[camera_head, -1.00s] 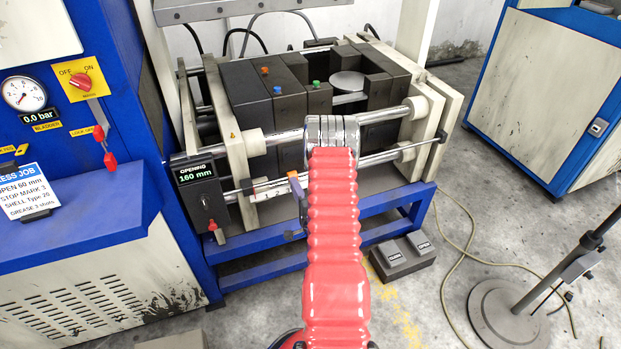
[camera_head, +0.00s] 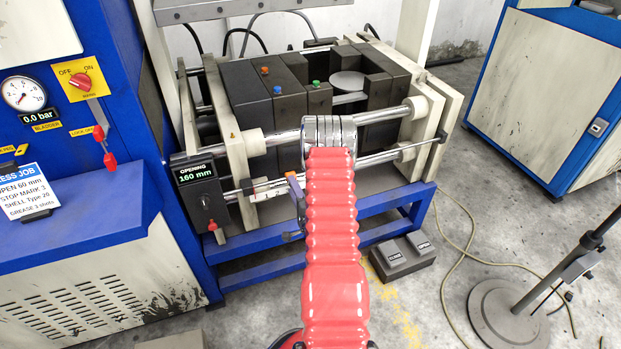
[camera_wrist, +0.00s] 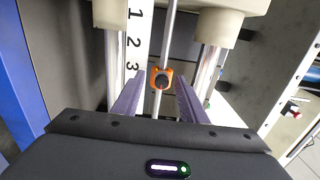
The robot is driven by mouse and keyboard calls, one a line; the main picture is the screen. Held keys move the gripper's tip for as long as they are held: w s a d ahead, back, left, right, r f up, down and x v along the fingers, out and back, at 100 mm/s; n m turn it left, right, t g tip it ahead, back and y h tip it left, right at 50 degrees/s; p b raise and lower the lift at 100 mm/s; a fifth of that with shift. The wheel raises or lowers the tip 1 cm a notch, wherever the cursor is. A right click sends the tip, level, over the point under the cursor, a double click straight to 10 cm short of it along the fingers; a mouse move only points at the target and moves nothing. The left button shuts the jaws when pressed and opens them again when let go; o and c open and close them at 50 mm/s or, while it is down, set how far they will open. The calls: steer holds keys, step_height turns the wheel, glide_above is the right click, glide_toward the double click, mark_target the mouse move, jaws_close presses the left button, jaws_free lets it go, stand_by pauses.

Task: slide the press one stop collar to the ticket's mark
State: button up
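The orange stop collar (camera_wrist: 161,78) sits on a thin metal rod, just beside and slightly below the figure 3 of the white scale (camera_wrist: 134,45) in the wrist view. My gripper (camera_wrist: 158,97) is open, its purple fingers on either side of the rod near the collar, with a visible gap on both sides. In the head view my gripper (camera_head: 298,193) is at the front rod, partly hidden by my red arm; the scale (camera_head: 264,190) shows left of it. The job ticket (camera_head: 27,190) at the left reads stop mark 3.
The press (camera_head: 240,150) has thick guide rods and pale end plates around the thin rod. A display (camera_head: 195,173) reads opening 160 mm. A blue frame (camera_head: 365,211) runs below, with a close/open pedal box (camera_head: 402,255) on the floor. A stand (camera_head: 508,310) is at lower right.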

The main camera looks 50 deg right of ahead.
steer(key=shift+s+a, duration=0.1)
steer(key=shift+s, duration=0.15)
steer(key=shift+s+a+r, duration=0.1)
steer(key=shift+s+a, duration=0.25)
steer(key=shift+s, duration=0.3)
steer(key=shift+s+a, duration=0.15)
steer(key=shift+s, duration=0.15)
steer(key=shift+v, duration=1.05)
steer(key=shift+s, duration=0.1)
stand_by(0.4)
